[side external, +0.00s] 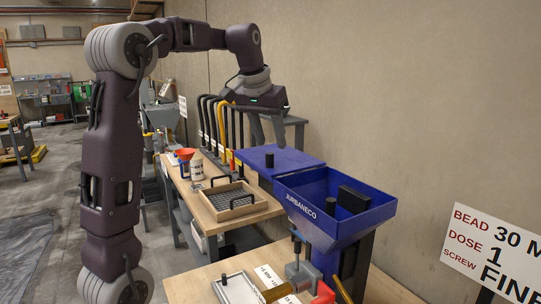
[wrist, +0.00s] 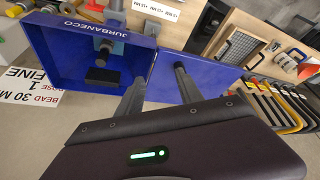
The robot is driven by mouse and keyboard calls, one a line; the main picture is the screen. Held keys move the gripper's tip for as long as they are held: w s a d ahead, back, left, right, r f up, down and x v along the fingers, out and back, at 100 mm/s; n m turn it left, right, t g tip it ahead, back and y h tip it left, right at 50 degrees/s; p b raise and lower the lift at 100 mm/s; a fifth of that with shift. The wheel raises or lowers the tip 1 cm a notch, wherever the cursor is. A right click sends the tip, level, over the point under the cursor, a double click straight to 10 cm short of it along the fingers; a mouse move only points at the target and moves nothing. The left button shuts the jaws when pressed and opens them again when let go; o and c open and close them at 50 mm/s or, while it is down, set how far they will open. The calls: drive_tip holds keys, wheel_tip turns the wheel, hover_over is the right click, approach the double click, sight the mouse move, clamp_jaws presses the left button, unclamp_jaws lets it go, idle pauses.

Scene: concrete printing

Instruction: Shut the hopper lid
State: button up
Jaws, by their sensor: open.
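The blue hopper (side external: 310,214), lettered JURBANECO, stands open at the right in the side view and shows at the left in the wrist view (wrist: 68,62). Its blue lid (side external: 290,163) lies swung out flat beyond the hopper's far edge and shows at the right in the wrist view (wrist: 215,76). A black knob (side external: 269,160) stands up from the lid. My gripper (side external: 268,143) is open and empty, pointing down above the lid near the knob; its fingers also show in the wrist view (wrist: 160,74). Whether a finger touches the lid or knob is unclear.
A black block (side external: 353,199) shows inside the hopper. A wooden tray with a grid (side external: 235,211) sits on the bench to the left. Several black and yellow curved hoses (side external: 226,120) stand behind my gripper. A sign (side external: 492,250) stands at the right.

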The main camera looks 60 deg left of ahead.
hover_over(270, 154)
drive_tip(key=s, duration=0.2)
drive_tip(key=shift+d+f+n, duration=0.4)
drive_tip(key=shift+d+f, duration=0.05)
drive_tip(key=shift+f, duration=0.05)
drive_tip(key=x, duration=0.6)
drive_tip(key=shift+w+a+f, duration=0.1)
drive_tip(key=shift+a+f, duration=0.1)
drive_tip(key=shift+f, duration=0.15)
clamp_jaws()
drive_tip(key=shift+r, duration=0.1)
